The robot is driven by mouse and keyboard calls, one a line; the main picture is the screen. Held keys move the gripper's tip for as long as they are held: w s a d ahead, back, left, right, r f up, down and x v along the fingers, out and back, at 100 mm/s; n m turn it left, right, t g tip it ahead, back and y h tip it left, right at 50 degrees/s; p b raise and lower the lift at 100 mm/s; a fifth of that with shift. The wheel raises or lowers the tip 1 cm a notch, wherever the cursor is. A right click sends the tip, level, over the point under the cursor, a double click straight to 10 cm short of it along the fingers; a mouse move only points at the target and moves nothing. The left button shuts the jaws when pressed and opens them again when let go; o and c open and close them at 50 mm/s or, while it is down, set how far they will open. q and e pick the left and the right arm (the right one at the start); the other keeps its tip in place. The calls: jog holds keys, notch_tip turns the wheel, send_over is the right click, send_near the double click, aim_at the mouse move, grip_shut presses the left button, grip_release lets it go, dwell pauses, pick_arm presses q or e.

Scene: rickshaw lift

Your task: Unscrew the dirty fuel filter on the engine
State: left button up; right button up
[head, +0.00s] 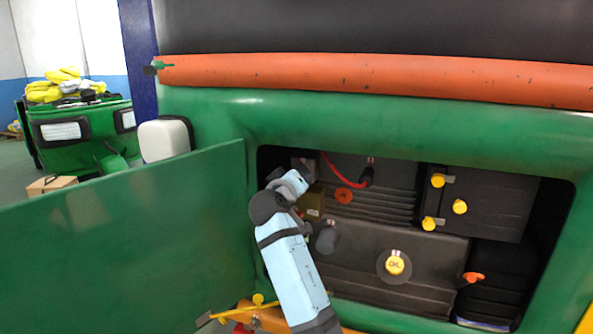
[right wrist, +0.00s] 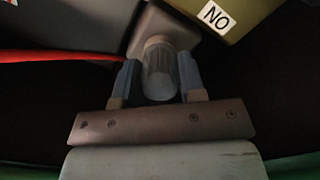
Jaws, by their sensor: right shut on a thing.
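The fuel filter (right wrist: 160,84), a pale grey ribbed cylinder, is in the middle of the right wrist view, below a grey block. My right gripper (right wrist: 159,75) has one blue finger on each side of it and is shut on it. In the head view my right arm reaches from the bottom middle into the open engine bay. The filter and the fingertips are hidden there behind my wrist. The dark engine (head: 365,253) fills the bay, with a yellow oil cap (head: 394,263) at its front. My left gripper is not in view.
The green open door panel (head: 130,245) stands left of my arm. The bay's green frame (head: 400,125) surrounds the opening. A red hose (right wrist: 50,56) runs left of the filter, and a yellowish box (right wrist: 255,12) with a NO label is at upper right.

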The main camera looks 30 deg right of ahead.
jog(key=shift+r+n+p, duration=0.15)
jog(key=shift+n+p, duration=0.35)
jog(key=shift+p, duration=0.1)
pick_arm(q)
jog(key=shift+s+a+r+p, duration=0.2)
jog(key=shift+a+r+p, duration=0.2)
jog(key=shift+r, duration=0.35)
pick_arm(e)
jog(key=shift+n, duration=0.3)
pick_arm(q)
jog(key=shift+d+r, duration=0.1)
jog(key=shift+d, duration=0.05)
